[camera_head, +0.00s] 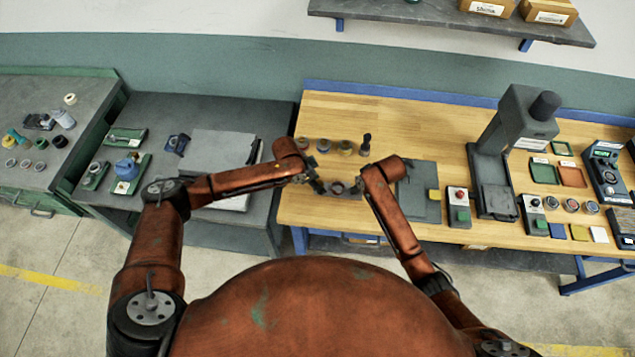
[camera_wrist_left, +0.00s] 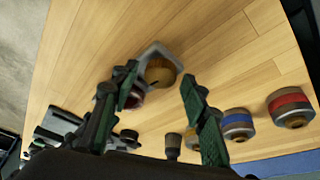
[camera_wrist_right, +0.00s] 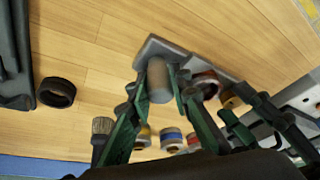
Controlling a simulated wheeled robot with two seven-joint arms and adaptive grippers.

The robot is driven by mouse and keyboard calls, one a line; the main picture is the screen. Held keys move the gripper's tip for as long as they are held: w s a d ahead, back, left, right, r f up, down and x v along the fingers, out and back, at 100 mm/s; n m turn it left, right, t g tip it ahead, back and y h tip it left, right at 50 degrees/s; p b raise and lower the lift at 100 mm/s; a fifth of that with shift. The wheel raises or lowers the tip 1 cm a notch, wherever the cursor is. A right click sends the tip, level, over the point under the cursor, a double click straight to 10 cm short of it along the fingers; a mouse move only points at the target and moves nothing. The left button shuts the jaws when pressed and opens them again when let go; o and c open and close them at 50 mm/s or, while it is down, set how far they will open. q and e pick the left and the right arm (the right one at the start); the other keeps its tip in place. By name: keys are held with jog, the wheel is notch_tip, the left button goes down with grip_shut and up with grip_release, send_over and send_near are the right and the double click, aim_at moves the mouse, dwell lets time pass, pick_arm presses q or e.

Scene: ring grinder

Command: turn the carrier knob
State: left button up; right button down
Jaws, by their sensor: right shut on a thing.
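The grey carrier (camera_head: 347,194) lies on the wooden bench in front of me. A brass knob (camera_wrist_left: 160,72) with a dark mark stands at one end of it in the left wrist view. My left gripper (camera_wrist_left: 158,86) is open, its fingers apart on either side of the knob, without visible contact. In the right wrist view, my right gripper (camera_wrist_right: 158,88) is shut on an upright grey-brown cylinder (camera_wrist_right: 160,82), the handle at the carrier's other end. A reddish ring (camera_wrist_right: 207,84) sits on the carrier between them, partly hidden. In the head view the forearms partly cover the carrier.
Several banded rings (camera_wrist_left: 238,125) and a brush (camera_wrist_right: 102,128) stand behind the carrier. A loose black ring (camera_wrist_right: 57,92) and a dark grey plate (camera_head: 420,190) lie to its right. A grey press (camera_head: 492,180) stands further right. Bare wood surrounds the carrier.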

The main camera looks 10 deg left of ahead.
pick_arm(q)
jog(key=c, duration=1)
jog(key=shift+m+g, duration=0.4)
jog(key=shift+m, duration=0.5)
jog(key=o, duration=1.2)
jog(key=shift+r, duration=0.1)
jog(key=v, duration=1.1)
jog(key=shift+a+r, duration=0.3)
